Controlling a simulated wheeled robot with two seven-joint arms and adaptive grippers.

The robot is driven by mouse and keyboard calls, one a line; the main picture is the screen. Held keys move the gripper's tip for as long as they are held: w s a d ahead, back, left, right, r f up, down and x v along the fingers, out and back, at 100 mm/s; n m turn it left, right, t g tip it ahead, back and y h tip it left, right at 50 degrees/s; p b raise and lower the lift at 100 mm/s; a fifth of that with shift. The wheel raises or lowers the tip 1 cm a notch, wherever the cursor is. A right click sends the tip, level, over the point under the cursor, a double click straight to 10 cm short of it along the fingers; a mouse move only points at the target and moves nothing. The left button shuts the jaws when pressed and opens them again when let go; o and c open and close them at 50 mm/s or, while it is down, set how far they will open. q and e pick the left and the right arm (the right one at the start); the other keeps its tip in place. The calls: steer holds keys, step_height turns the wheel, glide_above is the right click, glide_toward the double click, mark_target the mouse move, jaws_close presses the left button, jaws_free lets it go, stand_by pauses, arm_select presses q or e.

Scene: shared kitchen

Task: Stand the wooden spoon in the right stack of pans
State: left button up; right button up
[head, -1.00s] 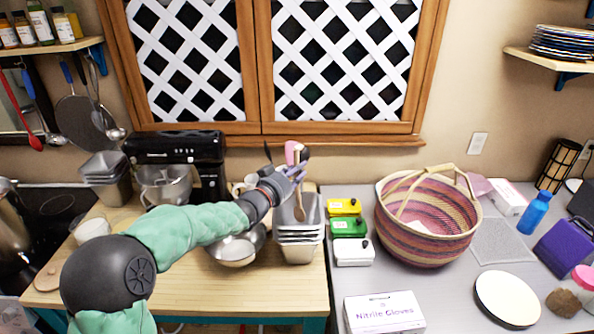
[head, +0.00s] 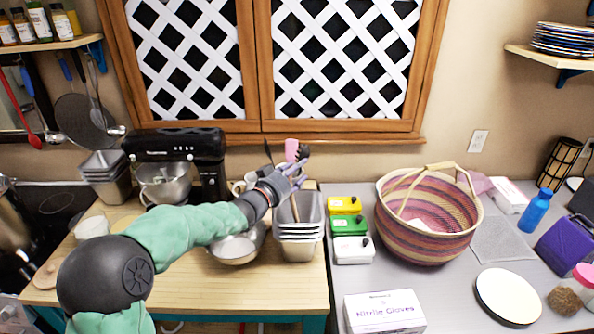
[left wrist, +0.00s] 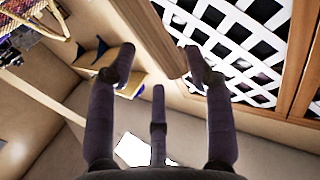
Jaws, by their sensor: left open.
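The right stack of metal pans (head: 299,246) stands at the right end of the wooden counter. The wooden spoon (head: 295,208) shows as a thin brown stick inside its top pan, roughly upright with a slight lean. Its upper part is hidden behind my gripper, and its lower end is hidden in the pan. My left gripper (head: 300,168) is open just above the stack, at the spoon's upper part. I cannot tell whether they touch. In the left wrist view the fingers (left wrist: 160,70) are spread, with no spoon visible between them. My right gripper is not in view.
A metal bowl (head: 237,247) sits just left of the stack, under my arm. Yellow, green and white boxes (head: 350,226) stand close on the right, beside a woven basket (head: 428,240). A left pan stack (head: 106,180) is farther off. The counter front is clear.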

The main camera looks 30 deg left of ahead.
arm_select(q)
steer(key=s, duration=1.1)
steer(key=shift+s+a, duration=0.3)
steer(key=shift+a, duration=0.1)
stand_by(0.3)
